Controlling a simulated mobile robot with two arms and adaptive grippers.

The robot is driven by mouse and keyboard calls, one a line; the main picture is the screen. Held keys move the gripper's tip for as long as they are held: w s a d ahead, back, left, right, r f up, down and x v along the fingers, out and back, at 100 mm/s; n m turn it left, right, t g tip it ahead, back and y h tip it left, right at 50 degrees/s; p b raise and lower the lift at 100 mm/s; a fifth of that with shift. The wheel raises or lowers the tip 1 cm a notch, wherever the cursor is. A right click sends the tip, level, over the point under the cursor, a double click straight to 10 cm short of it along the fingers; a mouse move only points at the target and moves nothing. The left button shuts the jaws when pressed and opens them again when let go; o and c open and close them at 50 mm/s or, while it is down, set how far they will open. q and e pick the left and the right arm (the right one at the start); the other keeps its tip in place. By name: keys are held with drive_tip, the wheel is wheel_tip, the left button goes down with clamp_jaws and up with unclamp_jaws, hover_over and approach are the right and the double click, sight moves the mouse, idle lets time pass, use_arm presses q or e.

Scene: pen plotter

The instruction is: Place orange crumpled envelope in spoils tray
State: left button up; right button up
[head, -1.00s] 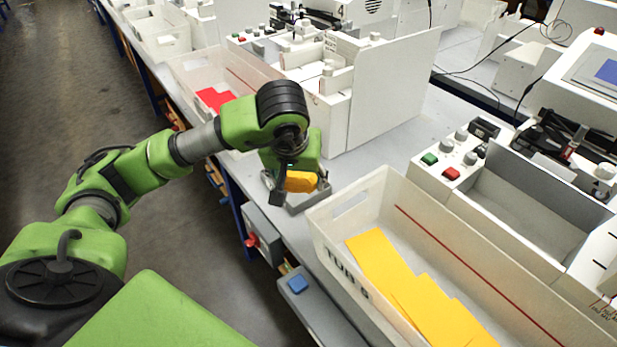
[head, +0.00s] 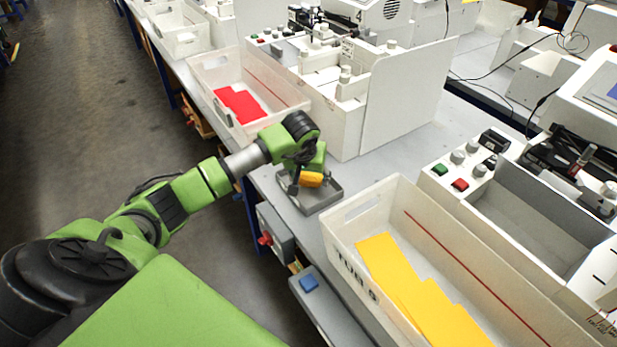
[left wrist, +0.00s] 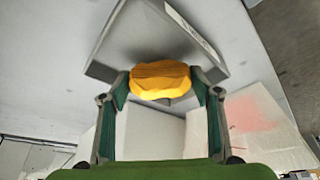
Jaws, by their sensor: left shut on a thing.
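The orange crumpled envelope (head: 311,179) is a small yellow-orange lump. My left gripper (head: 304,181) is shut on it. In the left wrist view the envelope (left wrist: 160,80) sits between the two fingertips of the left gripper (left wrist: 163,84). The grey spoils tray (head: 325,197) is a shallow tray on the bench between two white tubs. In the head view the envelope appears over the tray's back left part. The tray (left wrist: 150,35) also shows beyond the envelope in the left wrist view. The gap between envelope and tray is hard to judge. My right gripper is not in view.
A white tub (head: 344,228) with yellow envelopes (head: 405,285) stands right of the tray. Another tub (head: 205,72) with red envelopes (head: 240,104) stands behind it. A white machine panel (head: 408,100) rises at the back. A grey box with a red knob (head: 266,239) hangs at the bench edge.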

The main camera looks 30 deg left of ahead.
use_arm(q)
drive_tip(key=shift+f, duration=0.6)
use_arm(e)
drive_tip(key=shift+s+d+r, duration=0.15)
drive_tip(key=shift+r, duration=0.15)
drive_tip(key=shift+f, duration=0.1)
use_arm(q)
drive_tip(key=o, duration=0.4)
drive_tip(key=shift+f, duration=0.15)
drive_tip(key=o, duration=0.4)
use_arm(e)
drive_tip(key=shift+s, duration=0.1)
use_arm(q)
drive_tip(key=shift+r, duration=0.35)
drive_tip(key=b+v, duration=0.1)
drive_tip(key=v, duration=1)
drive_tip(key=shift+s+r, duration=0.2)
drive_tip(key=shift+r, duration=0.15)
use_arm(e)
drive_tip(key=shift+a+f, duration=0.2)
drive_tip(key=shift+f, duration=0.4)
